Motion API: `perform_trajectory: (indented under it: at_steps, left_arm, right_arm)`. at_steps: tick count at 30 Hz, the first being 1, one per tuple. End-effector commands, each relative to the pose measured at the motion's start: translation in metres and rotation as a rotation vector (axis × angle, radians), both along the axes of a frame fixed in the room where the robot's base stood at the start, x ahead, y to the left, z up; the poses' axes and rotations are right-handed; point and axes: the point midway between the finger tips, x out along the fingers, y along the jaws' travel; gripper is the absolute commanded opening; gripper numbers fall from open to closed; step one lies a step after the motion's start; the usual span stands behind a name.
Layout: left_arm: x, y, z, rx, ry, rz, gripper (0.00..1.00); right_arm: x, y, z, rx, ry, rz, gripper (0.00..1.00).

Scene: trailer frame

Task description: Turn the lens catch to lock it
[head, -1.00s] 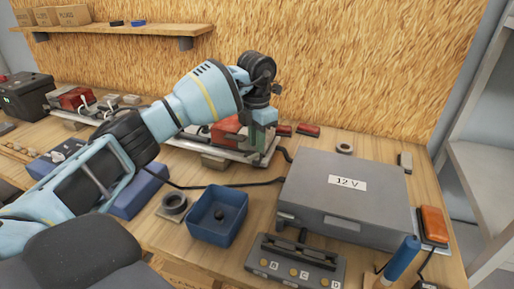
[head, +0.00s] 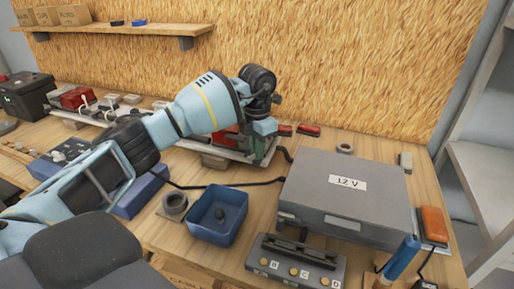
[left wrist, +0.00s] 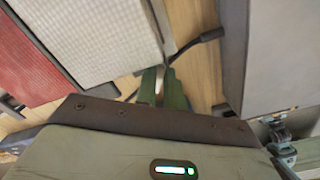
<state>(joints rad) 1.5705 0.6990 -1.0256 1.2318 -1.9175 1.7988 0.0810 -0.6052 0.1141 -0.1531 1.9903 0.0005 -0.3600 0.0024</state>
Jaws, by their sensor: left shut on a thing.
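The lamp with a red lens (head: 224,139) lies on the bench at the back middle, partly hidden behind my left arm. In the left wrist view its red section (left wrist: 38,65) and ribbed white section (left wrist: 95,38) fill the upper left. My left gripper (left wrist: 160,84) is at the lamp's edge, its green fingers shut on a thin pale piece, which looks like the lens catch (left wrist: 158,86). The fingers hide most of that piece, so its angle cannot be told. In the head view the left gripper (head: 262,148) is at the lamp's right end. My right gripper is not in view.
A grey 12 V box (head: 345,205) stands right of the lamp, with a black cable running to it. A second lamp (head: 78,98) lies at left.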

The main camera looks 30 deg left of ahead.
Motion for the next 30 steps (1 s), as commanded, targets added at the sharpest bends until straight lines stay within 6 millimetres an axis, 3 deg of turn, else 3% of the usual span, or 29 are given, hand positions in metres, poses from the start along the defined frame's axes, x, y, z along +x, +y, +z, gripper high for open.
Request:
perform_trajectory:
  at_steps: [11, 30]
  left_arm:
    - [0.0003, 0.0001, 0.001, 0.0, -0.001, -0.162, 0.0]
    - [0.0003, 0.0003, 0.0, 0.0, 0.0, -0.737, 0.0]
  right_arm:
    - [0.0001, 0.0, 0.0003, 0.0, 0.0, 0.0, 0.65]
    - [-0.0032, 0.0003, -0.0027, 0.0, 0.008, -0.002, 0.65]
